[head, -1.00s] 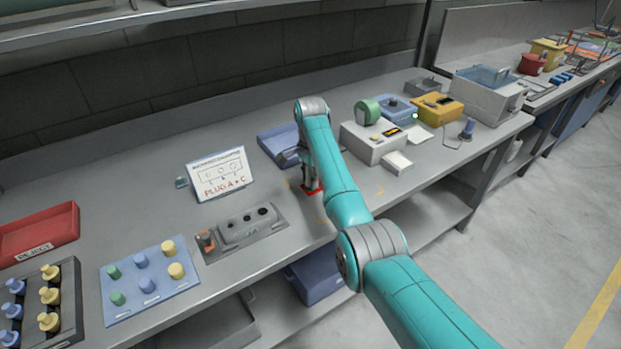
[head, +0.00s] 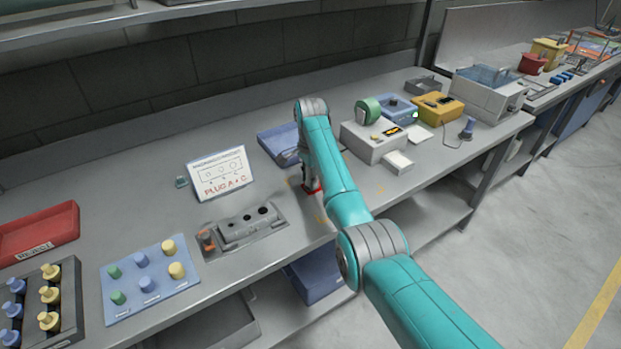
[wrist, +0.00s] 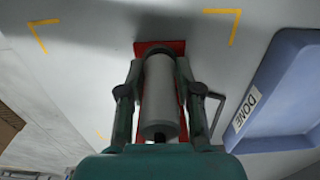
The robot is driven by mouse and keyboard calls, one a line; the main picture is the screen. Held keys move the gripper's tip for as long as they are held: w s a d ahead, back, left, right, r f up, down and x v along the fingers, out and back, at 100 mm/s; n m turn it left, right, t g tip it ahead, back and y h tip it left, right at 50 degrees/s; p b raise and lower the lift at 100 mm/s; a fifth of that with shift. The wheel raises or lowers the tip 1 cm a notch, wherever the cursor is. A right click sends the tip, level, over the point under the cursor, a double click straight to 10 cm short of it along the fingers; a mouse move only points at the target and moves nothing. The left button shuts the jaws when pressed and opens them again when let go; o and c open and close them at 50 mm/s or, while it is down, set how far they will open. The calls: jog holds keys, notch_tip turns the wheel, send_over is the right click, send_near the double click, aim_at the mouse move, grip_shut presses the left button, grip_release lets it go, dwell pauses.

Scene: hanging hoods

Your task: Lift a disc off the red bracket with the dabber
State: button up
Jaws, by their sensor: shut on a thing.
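My gripper (wrist: 162,108) is shut on a pale grey cylinder (wrist: 161,90) with a dark end, which looks like the dabber. The red bracket (wrist: 176,47) shows as a red plate behind and below the cylinder in the wrist view. In the head view only a small part of the red bracket (head: 313,190) shows at the foot of my arm. My gripper is over the bracket there, mostly hidden by my forearm. I see no disc; the cylinder and fingers cover the middle of the bracket. I cannot tell whether the dabber touches anything beneath it.
Yellow corner marks (wrist: 221,26) lie on the bench around the bracket. A blue tray marked DONE (wrist: 285,100) is close on the right in the wrist view. In the head view, a grey block with holes (head: 246,225) stands left and a white device (head: 372,143) right.

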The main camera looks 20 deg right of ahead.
jog(key=shift+r, duration=0.1)
dwell(0.3)
jog(key=shift+r, duration=3.45)
